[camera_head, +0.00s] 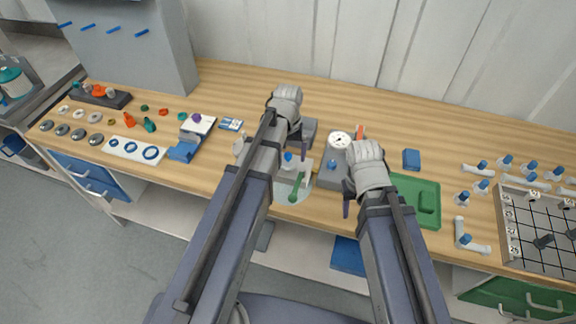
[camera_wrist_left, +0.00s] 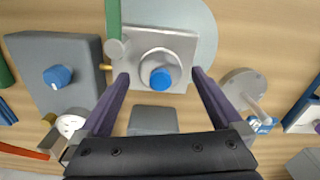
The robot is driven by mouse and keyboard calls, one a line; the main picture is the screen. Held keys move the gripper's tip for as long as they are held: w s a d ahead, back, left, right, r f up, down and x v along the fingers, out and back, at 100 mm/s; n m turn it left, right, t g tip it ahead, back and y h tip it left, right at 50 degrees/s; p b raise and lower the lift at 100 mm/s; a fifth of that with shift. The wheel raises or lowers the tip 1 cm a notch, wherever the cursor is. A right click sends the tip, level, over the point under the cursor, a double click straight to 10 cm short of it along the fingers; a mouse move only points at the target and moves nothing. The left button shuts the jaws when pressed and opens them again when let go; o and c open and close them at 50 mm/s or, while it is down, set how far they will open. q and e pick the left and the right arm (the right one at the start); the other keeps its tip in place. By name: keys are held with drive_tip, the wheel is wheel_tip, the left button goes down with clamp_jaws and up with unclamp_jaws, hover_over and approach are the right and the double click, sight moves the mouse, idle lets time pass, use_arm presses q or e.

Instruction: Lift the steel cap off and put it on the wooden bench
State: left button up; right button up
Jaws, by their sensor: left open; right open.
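A round steel cap (camera_wrist_left: 160,58) with a blue knob (camera_wrist_left: 161,78) in its middle sits on a square grey base (camera_wrist_left: 130,45) in the left wrist view. The knob also shows in the head view (camera_head: 288,157), where my left arm hides much of the cap. My left gripper (camera_wrist_left: 160,75) is open, with one finger on either side of the cap; I see no grip on it. The wooden bench (camera_head: 235,90) lies underneath. My right gripper (camera_head: 362,208) is open beside the gauge box, its fingers partly hidden by its own arm.
A grey box with a blue knob (camera_wrist_left: 57,75) and a gauge (camera_head: 339,139) stands beside the cap. A green wrench (camera_head: 296,188) lies over a pale disc. A flanged disc (camera_wrist_left: 243,85) is on the other side. The back of the bench is clear.

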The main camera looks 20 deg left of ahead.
use_arm(q)
drive_tip(key=shift+f, duration=0.55)
drive_tip(key=shift+r, duration=0.1)
drive_tip(key=c, duration=1.5)
